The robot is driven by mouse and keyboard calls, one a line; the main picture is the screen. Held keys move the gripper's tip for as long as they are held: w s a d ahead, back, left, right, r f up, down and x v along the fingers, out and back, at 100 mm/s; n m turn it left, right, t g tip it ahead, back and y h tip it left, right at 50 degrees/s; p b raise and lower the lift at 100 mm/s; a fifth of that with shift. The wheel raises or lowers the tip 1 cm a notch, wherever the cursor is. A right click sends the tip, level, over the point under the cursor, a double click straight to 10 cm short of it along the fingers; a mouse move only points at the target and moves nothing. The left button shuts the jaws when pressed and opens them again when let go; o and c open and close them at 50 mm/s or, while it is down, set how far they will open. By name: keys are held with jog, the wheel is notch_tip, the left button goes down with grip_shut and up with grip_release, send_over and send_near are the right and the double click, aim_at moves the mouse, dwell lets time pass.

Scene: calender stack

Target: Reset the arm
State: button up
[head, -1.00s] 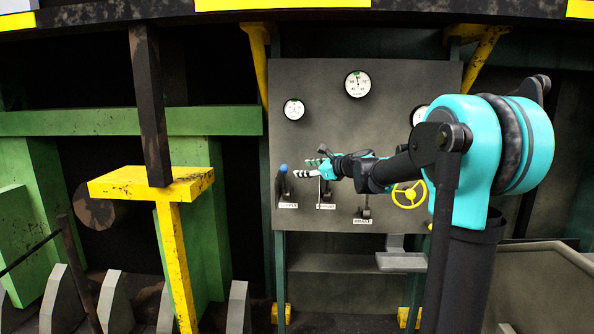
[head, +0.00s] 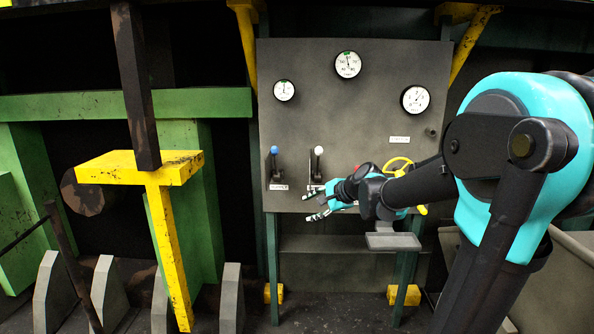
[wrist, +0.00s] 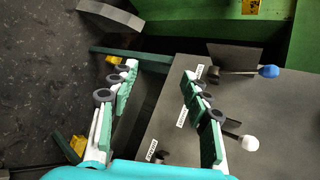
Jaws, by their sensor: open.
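My arm reaches in from the right in the head view, and my gripper (head: 312,204) is in front of the lower edge of the grey control panel (head: 350,115). In the wrist view my gripper (wrist: 160,90) is open, its two fingers wide apart with nothing between them. A blue-knobbed lever (head: 275,160) and a white-knobbed lever (head: 318,162) stand up on the panel, above and apart from the fingers. In the wrist view the blue knob (wrist: 269,71) and white knob (wrist: 250,143) lie right of the right finger. My forearm hides part of the panel's lower right.
A yellow handwheel (head: 399,166) is close behind my wrist. Three gauges sit higher on the panel, one at the top middle (head: 348,64). A grey ledge (head: 393,241) juts out below my wrist. A yellow T-shaped post (head: 165,220) stands at left.

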jog(key=s+d+f+n+g+h, duration=0.1)
jog(key=s+d+f+n+h, duration=0.1)
jog(key=s+d+f+n, duration=0.2)
jog(key=s+d+f+n+g+h, duration=0.1)
jog(key=s+d+f+n+h, duration=0.2)
jog(key=s+f, duration=0.6)
jog(key=s+d+f+n+g+h, duration=0.1)
jog(key=s+d+f+n, duration=0.4)
jog(key=s, duration=0.7)
jog(key=shift+d+f+n+g+h, duration=0.3)
jog(key=shift+d+f+n+h, duration=0.1)
jog(key=shift+d+f+h, duration=0.55)
jog(key=shift+d, duration=0.1)
dwell(0.5)
